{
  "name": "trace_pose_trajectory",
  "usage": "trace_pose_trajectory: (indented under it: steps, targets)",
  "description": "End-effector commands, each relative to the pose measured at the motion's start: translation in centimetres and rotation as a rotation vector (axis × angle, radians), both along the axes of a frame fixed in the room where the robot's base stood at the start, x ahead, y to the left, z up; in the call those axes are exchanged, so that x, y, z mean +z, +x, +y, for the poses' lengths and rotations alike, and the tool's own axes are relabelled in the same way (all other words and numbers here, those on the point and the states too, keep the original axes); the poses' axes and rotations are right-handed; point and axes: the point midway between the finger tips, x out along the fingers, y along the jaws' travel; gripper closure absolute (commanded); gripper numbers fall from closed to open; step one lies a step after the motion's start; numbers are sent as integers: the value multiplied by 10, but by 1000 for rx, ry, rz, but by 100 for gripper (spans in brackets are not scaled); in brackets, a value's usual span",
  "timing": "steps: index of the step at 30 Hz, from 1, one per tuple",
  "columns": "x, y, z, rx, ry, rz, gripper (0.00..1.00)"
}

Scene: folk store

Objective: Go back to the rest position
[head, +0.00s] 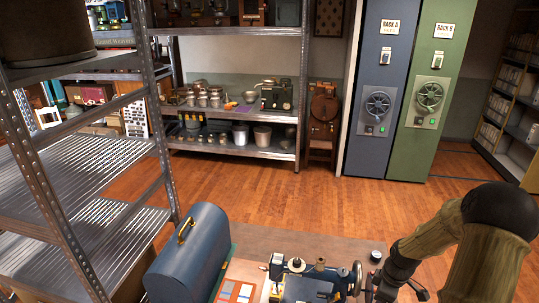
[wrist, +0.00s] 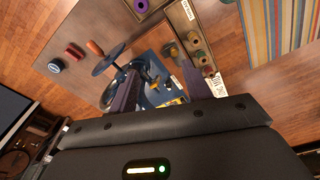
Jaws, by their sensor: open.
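My gripper (wrist: 160,84) shows in the wrist view as two dark fingers set apart, with nothing held between them. Below and between the fingers is a blue machine (wrist: 158,92) with a dark handwheel (wrist: 108,60); the gap between fingers and machine cannot be judged. In the head view the blue machine (head: 305,287) is at the bottom centre, cut off by the frame edge. My arm comes in at the lower right, beside the machine; its end is dark and partly cut off there.
A blue domed case (head: 188,252) stands left of the machine. A metal shelf rack (head: 90,160) is close on the left. More shelves (head: 235,148) and blue and green cabinets (head: 378,100) stand at the back. The wooden floor (head: 260,203) between is clear.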

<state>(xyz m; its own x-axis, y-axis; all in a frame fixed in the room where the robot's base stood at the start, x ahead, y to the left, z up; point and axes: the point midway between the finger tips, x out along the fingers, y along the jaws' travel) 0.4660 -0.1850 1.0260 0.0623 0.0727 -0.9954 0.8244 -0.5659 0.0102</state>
Motion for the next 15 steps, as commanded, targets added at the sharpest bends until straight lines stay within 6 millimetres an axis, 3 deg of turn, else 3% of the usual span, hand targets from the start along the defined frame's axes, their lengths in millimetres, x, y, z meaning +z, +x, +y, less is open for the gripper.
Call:
trace_pose_trajectory:
  steps: [8,15]
  targets:
    - [67,-21,72,-287,-63,-8,51]
    - [113,-56,127,-572,-53,-62,51]
